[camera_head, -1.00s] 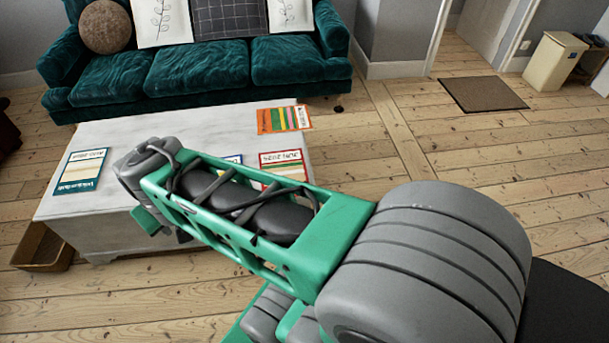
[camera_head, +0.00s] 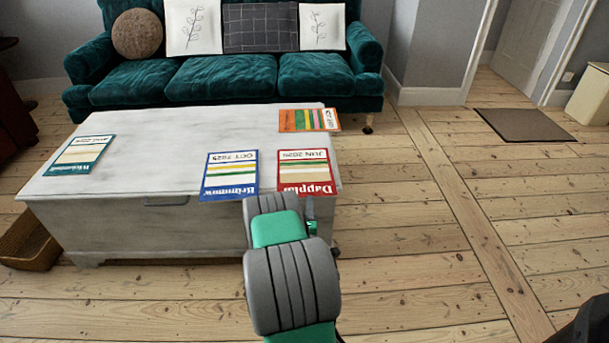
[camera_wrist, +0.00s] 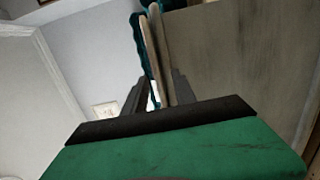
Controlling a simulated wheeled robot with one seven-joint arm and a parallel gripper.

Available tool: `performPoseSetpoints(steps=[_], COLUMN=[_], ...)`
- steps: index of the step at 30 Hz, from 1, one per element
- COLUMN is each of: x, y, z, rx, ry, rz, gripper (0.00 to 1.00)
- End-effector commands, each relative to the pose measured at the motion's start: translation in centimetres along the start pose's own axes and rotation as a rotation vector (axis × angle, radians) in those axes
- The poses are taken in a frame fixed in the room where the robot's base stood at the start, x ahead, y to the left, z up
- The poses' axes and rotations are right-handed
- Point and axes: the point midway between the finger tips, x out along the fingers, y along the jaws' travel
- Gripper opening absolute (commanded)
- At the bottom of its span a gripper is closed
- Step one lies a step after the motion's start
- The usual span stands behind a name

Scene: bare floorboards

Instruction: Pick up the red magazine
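The red magazine (camera_head: 305,172) lies flat near the front right corner of the pale coffee table (camera_head: 130,188). Its cover reads "JUN 2025", with striped bands. In the head view my arm reaches up toward the table's front edge just below this magazine, and my gripper is mostly hidden behind it. The red magazine cannot be made out in the wrist view.
A blue magazine (camera_head: 229,175) lies just left of the red one. An orange magazine (camera_head: 308,120) lies behind it, and a teal one (camera_head: 80,154) at the table's left. A green sofa (camera_head: 220,80) stands behind.

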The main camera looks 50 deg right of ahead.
Motion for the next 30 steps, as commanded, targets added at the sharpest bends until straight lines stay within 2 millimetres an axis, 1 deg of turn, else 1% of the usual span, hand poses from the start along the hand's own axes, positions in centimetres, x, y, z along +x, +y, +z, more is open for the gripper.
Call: performPoseSetpoints(steps=[2,8,12,15,21,23,30], x=[0.6,3.2,4.7,5.1,5.2,5.2,5.2], y=[0.2,0.9,0.8,0.7,0.6,0.6,0.7], z=[-0.1,-0.3,-0.3,-0.3,-0.4,-0.4,-0.4], rx=[0.001,0.003,0.003,0.003,0.002,0.002,0.003], ry=[0.0,-0.001,-0.001,0.0,0.0,0.0,0.0], rz=[0.0,0.001,-0.001,-0.001,0.0,0.0,0.0], gripper=[0.33,0.33,0.33,0.33,0.33,0.29,0.09])
